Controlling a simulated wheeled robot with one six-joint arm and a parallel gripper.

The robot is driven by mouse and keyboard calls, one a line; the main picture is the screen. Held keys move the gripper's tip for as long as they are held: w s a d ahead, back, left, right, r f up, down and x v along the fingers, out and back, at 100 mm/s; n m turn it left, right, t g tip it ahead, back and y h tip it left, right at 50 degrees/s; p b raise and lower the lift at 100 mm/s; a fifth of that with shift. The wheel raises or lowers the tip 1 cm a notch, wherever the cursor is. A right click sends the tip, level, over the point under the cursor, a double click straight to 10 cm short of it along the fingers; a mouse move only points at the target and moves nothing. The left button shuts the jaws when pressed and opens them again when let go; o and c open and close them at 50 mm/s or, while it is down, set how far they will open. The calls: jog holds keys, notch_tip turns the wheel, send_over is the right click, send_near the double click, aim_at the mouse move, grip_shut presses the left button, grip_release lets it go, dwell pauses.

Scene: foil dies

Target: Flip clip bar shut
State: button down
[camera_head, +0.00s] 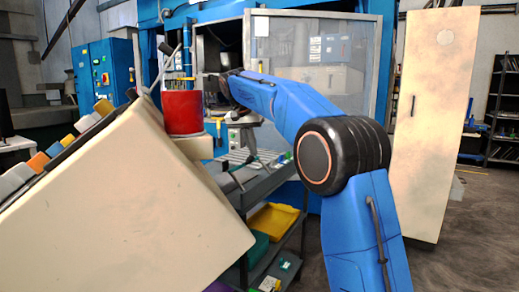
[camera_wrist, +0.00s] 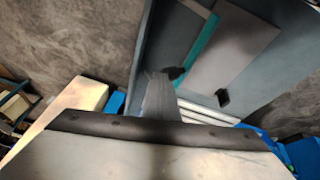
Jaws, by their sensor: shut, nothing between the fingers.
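My gripper (camera_wrist: 160,84) shows in the wrist view as a grey tapered shape reaching up from the lower middle. Its fingers are together and hold nothing. Beyond it is a grey tray-like surface (camera_wrist: 268,88) with a flat grey plate (camera_wrist: 232,55) on it. A teal strip (camera_wrist: 197,50) runs along the plate's left edge. Small dark pieces (camera_wrist: 222,97) lie by the plate. I cannot tell which part is the clip bar, or whether it is open or shut. I cannot tell whether my gripper touches anything. In the head view my arm reaches over the cart and my fingertips are unclear.
In the head view, a grey cart (camera_head: 232,198) carries a yellow tray (camera_head: 272,220) on a lower shelf. A red bucket (camera_head: 182,111) and a large cream box (camera_head: 120,215) stand at left. A tall cream cabinet (camera_head: 432,120) stands at right.

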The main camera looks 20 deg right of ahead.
jog(key=shift+w+a+f, duration=3.65)
jog(key=shift+a+f, duration=0.05)
jog(key=shift+f, duration=0.15)
jog(key=v, duration=1.7)
jog(key=shift+r, duration=0.2)
